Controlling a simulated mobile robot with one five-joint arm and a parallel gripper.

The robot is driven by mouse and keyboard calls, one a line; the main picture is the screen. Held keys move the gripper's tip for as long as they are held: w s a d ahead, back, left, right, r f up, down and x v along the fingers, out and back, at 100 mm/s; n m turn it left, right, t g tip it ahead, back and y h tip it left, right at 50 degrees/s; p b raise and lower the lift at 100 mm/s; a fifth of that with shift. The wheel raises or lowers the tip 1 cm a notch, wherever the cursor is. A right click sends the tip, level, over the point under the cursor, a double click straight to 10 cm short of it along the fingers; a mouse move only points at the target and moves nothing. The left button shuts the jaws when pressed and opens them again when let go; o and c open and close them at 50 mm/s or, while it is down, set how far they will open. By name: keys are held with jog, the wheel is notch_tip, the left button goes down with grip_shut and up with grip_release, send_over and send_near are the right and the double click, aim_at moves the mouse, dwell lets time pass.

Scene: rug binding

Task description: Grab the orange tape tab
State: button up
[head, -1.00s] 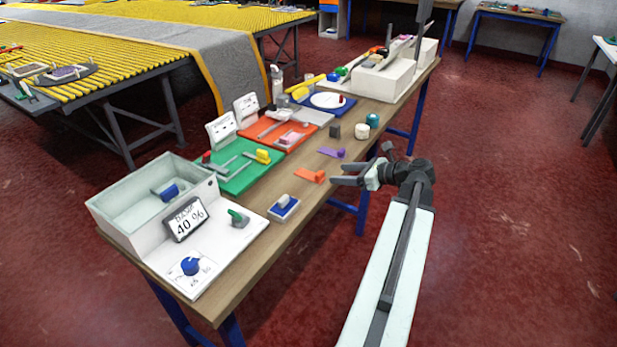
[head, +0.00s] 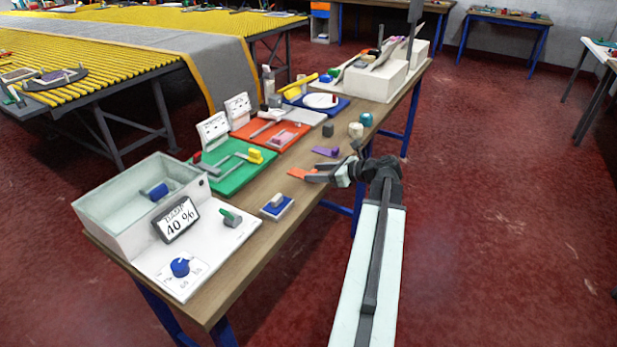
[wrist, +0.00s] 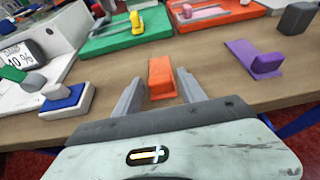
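The orange tape tab (wrist: 161,77) lies on the wooden table near its front edge. In the wrist view it sits between the two fingers of my gripper (wrist: 161,92), which are apart with a gap on each side of the tab. In the head view my gripper (head: 314,174) reaches in from the right and partly covers the orange tape tab (head: 298,172). Whether the fingers are level with the tab's raised block is hard to tell.
A purple tab (wrist: 252,59) lies to the right, with a dark block (wrist: 296,20) beyond it. A blue-based block (wrist: 66,99) stands to the left. Green (wrist: 126,38) and orange-red (wrist: 215,14) trays lie behind. Bare wood surrounds the orange tab.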

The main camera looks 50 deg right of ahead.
grip_shut()
